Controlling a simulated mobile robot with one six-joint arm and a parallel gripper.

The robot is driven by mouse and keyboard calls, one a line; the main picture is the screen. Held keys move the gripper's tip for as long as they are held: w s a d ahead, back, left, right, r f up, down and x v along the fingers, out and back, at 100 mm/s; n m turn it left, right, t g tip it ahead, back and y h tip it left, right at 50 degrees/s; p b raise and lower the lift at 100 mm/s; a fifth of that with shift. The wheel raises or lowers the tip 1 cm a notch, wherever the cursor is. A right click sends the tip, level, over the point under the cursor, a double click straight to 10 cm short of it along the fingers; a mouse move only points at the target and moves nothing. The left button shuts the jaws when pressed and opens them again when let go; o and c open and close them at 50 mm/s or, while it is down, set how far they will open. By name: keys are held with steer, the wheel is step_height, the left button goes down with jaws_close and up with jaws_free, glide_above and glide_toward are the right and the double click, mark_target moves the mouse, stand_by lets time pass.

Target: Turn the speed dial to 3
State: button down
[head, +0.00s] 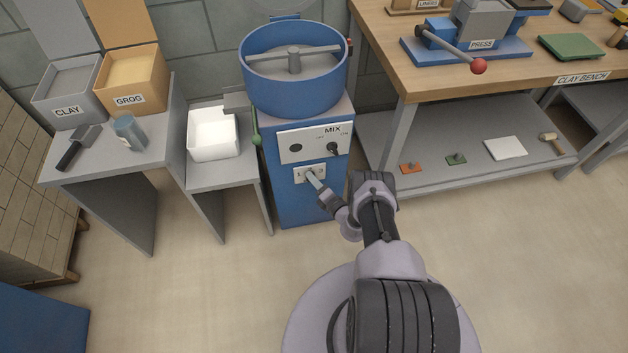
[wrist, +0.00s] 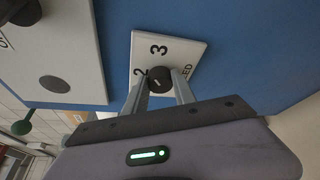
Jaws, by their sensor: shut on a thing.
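The speed dial (wrist: 160,79) is a small dark round knob with a light mark, on a white plate (wrist: 189,48) with printed numbers. In the wrist view a 2 and a 3 show beside it; which number the mark points at is not clear. The plate (head: 319,168) is on the front of the blue mixer (head: 305,205), below the MIX panel. My gripper (head: 311,174) reaches it from the lower right. In the wrist view my gripper's fingers (wrist: 160,86) sit on both sides of the dial, shut on it.
The MIX panel (head: 300,146) with an OFF/ON knob (head: 333,149) is just above. A green-knobbed lever (head: 257,139) hangs at the mixer's left side. A white bin (head: 213,147) stands left on a low stand. The clay bench (head: 420,82) is at the right. Open floor lies in front.

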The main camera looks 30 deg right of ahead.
steer(key=shift+f, duration=0.1)
stand_by(0.3)
steer(key=c, duration=1)
jaws_free()
steer(key=shift+c, duration=0.2)
steer(key=s+r+p, duration=0.1)
steer(key=s+p, duration=0.1)
steer(key=s, duration=0.6)
steer(key=s+d+r+p, duration=0.1)
steer(key=s+r+p, duration=0.1)
steer(key=s, duration=0.7)
steer(key=shift+d, duration=0.15)
steer(key=shift+s, duration=0.1)
